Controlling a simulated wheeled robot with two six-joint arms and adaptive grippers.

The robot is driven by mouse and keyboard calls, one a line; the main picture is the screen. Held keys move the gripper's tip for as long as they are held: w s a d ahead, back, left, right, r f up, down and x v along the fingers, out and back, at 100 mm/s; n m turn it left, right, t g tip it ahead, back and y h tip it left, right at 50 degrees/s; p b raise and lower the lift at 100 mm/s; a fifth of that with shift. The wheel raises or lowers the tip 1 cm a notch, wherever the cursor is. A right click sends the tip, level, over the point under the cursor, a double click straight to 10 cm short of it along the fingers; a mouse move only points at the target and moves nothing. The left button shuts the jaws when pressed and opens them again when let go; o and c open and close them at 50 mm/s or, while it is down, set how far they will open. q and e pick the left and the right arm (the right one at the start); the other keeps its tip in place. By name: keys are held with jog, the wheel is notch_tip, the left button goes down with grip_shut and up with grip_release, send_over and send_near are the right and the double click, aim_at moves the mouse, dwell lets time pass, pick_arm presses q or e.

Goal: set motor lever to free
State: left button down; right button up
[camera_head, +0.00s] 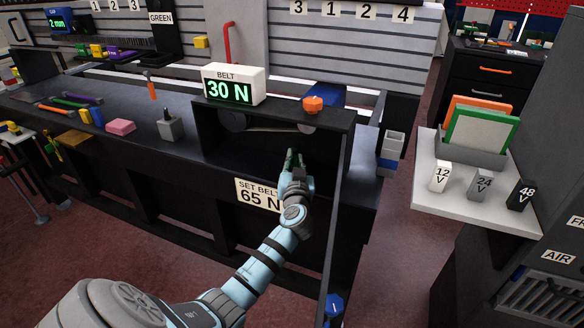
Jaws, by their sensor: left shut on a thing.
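My left gripper (293,160) reaches up into the open front of the black belt housing (345,122), with its fingers pointing up. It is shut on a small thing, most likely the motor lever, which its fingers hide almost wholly. The lever's position and any mark for free cannot be read. A belt (275,129) runs between a pulley (233,121) and another at the right inside the housing. The belt display (234,87) on top reads 30 N. An orange knob (313,104) sits on top to its right. My right gripper is not in view.
A sign (258,195) reading SET BELT 65 N is on the front, beside my left gripper. A blue knob (334,306) is at the lower right. A grey block (170,128) and a pink block (121,127) lie on the bench at left. A white shelf (440,205) stands at right.

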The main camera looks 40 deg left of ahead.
pick_arm(q)
jog(key=c, duration=1.6)
grip_release()
jog(key=shift+w, duration=0.1)
jog(key=shift+o, duration=0.2)
jog(key=shift+r, duration=0.1)
jog(key=v, duration=1.2)
